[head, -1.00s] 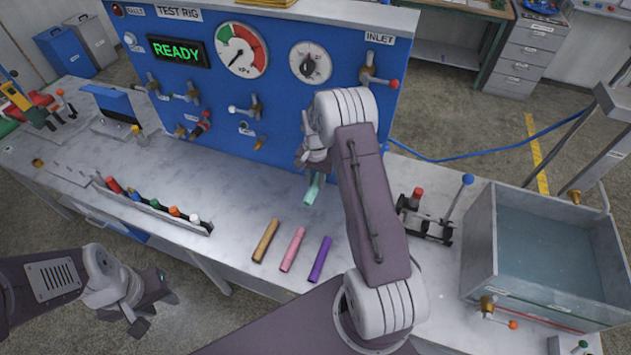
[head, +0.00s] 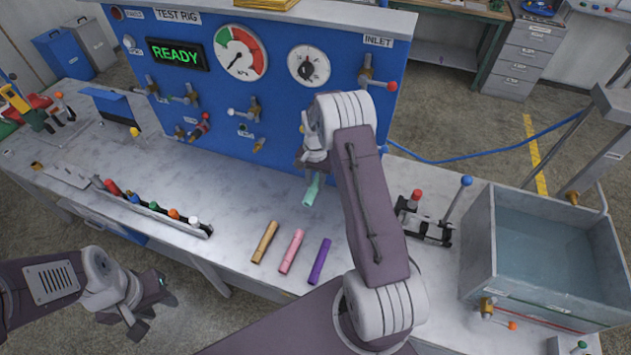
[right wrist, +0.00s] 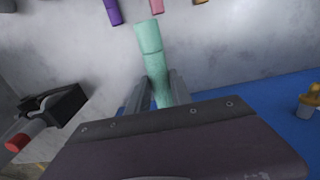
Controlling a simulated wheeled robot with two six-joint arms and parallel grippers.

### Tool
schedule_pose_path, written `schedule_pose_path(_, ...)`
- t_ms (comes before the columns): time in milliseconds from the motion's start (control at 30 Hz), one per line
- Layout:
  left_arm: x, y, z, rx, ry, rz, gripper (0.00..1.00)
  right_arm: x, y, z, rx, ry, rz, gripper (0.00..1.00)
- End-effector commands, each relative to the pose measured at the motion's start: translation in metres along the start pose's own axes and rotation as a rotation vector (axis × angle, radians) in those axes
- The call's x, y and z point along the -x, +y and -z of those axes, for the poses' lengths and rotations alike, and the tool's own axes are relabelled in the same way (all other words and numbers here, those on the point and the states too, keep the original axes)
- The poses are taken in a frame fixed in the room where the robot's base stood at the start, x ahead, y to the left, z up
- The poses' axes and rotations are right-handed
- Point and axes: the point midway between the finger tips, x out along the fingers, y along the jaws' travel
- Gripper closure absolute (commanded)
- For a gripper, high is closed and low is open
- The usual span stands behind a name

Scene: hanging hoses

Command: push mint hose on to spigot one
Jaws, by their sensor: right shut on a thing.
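The mint hose (head: 311,193) is a short pale green tube. My right gripper (head: 313,172) is shut on it in front of the blue panel, and its free end points down toward the bench. In the right wrist view the mint hose (right wrist: 150,50) stands out from between the fingers (right wrist: 157,92). Small brass spigots show on the lower panel, one (head: 259,145) left of my right gripper and one (head: 193,134) further left. Their tags are too small to read, so I cannot tell which is spigot one. My left gripper (head: 152,308) is open and empty, in front of the bench.
Tan (head: 265,242), pink (head: 291,250) and purple (head: 319,261) hoses lie on the bench. A rack (head: 155,212) of coloured pieces is to the left. A lever fixture (head: 424,230) and water tank (head: 478,262) are at right. Valve handles stick out of the panel (head: 285,110).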

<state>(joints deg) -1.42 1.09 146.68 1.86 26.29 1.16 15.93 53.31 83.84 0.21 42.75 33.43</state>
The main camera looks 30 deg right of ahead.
Motion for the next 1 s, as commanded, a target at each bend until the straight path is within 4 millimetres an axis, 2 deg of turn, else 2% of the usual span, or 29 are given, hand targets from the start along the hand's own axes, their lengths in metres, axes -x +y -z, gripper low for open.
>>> schedule_pose_path(1000, 0.0010, 0.0000, 0.0001, 0.000, 0.000, 0.000, 0.64, 0.0002, 0.0000, 0.0099, 0.000, 0.000, 0.000, 1.00)
